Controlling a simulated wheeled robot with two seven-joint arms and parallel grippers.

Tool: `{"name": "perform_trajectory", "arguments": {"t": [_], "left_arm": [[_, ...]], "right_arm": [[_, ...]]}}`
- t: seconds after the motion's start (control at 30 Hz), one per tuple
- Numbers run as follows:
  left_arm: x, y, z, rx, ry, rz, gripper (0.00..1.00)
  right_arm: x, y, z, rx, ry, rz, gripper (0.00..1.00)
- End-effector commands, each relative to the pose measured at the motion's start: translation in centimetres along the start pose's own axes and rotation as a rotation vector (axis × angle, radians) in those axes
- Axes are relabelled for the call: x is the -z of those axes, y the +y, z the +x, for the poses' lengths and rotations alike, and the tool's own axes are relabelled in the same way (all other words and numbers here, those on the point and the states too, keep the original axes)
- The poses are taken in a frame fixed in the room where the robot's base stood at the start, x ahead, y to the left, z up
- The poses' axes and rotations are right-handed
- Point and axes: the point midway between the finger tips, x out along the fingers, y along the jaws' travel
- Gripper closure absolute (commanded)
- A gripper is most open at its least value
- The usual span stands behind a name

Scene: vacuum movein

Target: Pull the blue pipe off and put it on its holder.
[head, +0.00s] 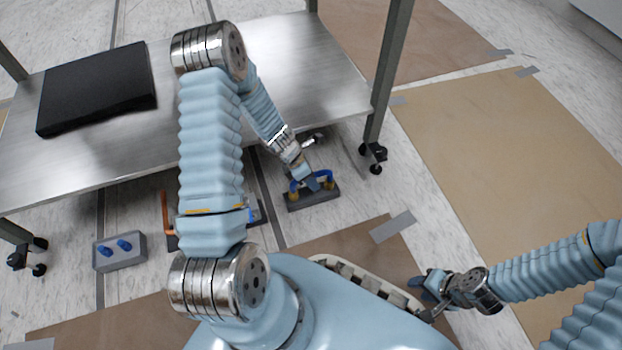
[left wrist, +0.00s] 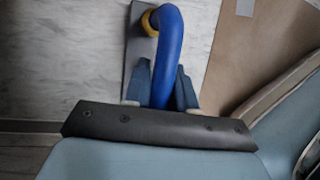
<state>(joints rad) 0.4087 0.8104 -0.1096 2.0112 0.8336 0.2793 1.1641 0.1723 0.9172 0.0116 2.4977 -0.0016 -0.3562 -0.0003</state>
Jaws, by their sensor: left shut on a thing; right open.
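The blue pipe (head: 295,184) is a curved tube at a dark block (head: 315,198) with brass-yellow fittings, on the floor by the table's front edge. My left gripper (head: 312,181) is shut on it. In the left wrist view the pipe (left wrist: 169,45) runs between the two fingers (left wrist: 161,88), and its far end meets a yellow ring (left wrist: 150,22) on the block. Whether its near end is seated is hidden. A grey block with two blue pegs (head: 120,262) stands at the left; I cannot tell if it is the holder. My right gripper (head: 428,291) is open and empty at the lower right.
A metal table (head: 290,60) with a black slab (head: 97,87) stands behind. An orange pipe (head: 165,213) and a partly hidden rack lie behind my left arm. Brown sheets (head: 500,130) lie taped on the floor at the right. A caster leg (head: 373,152) is close to the block.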

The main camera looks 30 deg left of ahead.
Motion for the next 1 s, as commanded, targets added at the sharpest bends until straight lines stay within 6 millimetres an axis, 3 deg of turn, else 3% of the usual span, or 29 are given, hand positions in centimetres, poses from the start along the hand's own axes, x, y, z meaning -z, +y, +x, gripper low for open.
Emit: {"name": "perform_trajectory", "arguments": {"t": [0.1, 0.13, 0.3, 0.67, 0.77, 1.0], "left_arm": [[0.0, 0.0, 0.0, 0.000, 0.000, 0.001, 1.00], [0.0, 0.0, 0.0, 0.000, 0.000, 0.001, 0.70], [0.0, 0.0, 0.0, 0.000, 0.000, 0.001, 0.45], [-0.1, 0.0, -0.7, -0.001, 0.000, 0.001, 0.45], [-0.2, 0.0, -2.3, -0.001, -0.001, 0.002, 0.45], [-0.3, -0.1, -8.4, -0.003, -0.001, 0.002, 0.45]], "right_arm": [[0.0, 0.0, 0.0, 0.000, 0.000, 0.000, 0.59], [0.0, 0.0, 0.0, 0.000, 0.000, 0.000, 0.59], [0.0, 0.0, 0.0, 0.000, 0.000, 0.000, 0.59], [0.1, -0.1, -0.3, 0.000, 0.002, 0.001, 0.59], [0.1, -0.4, -1.0, 0.000, 0.001, 0.000, 0.59], [0.0, -1.2, -3.2, 0.000, -0.004, -0.001, 0.59]]}}
